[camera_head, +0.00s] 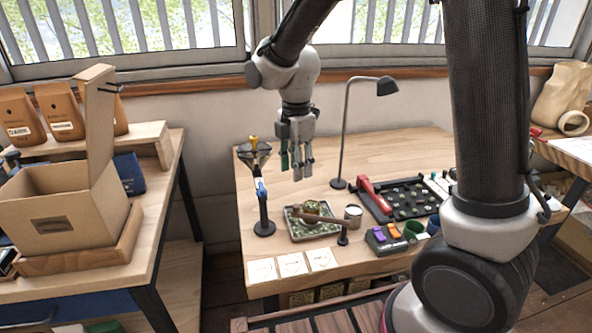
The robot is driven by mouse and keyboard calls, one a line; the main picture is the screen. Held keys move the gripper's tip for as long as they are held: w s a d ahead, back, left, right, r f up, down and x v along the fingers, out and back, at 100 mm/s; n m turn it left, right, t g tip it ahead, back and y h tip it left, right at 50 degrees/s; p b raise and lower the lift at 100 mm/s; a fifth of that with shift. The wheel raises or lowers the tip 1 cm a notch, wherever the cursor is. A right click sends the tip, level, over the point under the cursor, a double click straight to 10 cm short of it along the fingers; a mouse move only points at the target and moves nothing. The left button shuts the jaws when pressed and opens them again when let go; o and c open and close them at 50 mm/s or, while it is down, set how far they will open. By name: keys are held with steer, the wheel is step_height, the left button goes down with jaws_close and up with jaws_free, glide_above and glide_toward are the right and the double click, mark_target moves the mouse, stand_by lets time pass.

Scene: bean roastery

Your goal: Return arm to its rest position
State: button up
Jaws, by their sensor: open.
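My gripper (296,160) hangs above the back left part of the wooden workbench (410,150), fingers pointing down. Its fingers are apart and I see nothing between them. My arm comes down from the top of the view in front of the window, and its thick lower part crosses the right side of the view, hiding part of the bench.
Near the gripper stand a black lamp (347,130) and a stand with a funnel (262,200). An open cardboard box (62,210) stands on the left table.

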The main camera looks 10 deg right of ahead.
steer(key=s+d+r+m+t, duration=0.2)
steer(key=s+d+r+m, duration=0.5)
steer(key=s+d+m, duration=0.3)
steer(key=s+d+r+m+t, duration=0.2)
steer(key=s+d+r+m, duration=0.5)
steer(key=s+d+m, duration=0.3)
steer(key=shift+s+d+m, duration=0.35)
steer(key=shift+s+m, duration=0.1)
steer(key=shift+m, duration=0.65)
